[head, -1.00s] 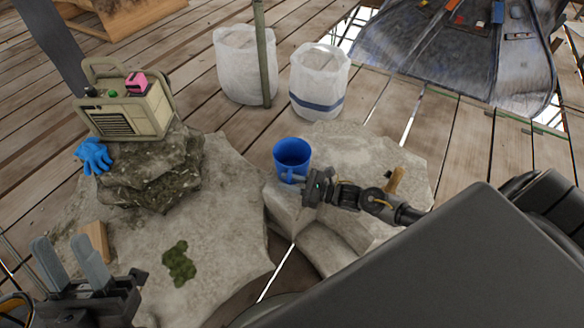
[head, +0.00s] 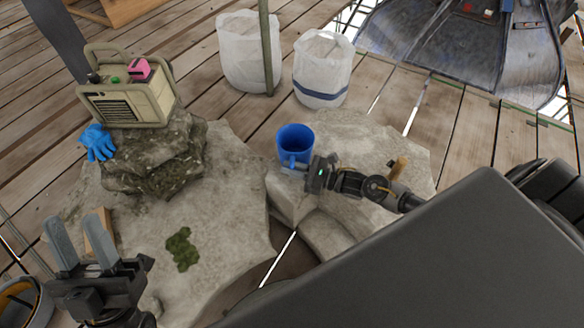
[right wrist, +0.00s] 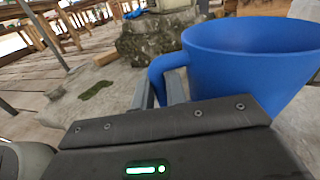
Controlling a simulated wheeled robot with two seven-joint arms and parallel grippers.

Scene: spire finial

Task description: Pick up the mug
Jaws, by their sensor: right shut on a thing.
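The blue mug (head: 295,140) is upright at the far edge of the pale stone slab, and its handle faces my right gripper. My right gripper (head: 303,164) reaches it from the right and is shut on the handle. In the right wrist view the mug (right wrist: 250,65) fills the upper right, with its handle (right wrist: 165,72) between the fingers (right wrist: 163,95). I cannot tell whether the mug's base touches the stone. My left gripper (head: 80,245) is open and empty at the lower left, its two grey fingers apart.
A beige radio-like box (head: 125,98) with a pink item (head: 140,69) sits on a mossy rock (head: 160,160), with a blue glove (head: 97,142) beside it. Two white sacks (head: 248,55) (head: 322,70) stand behind. A wood block (head: 101,232) and moss patch (head: 182,248) lie on the left slab (head: 225,215).

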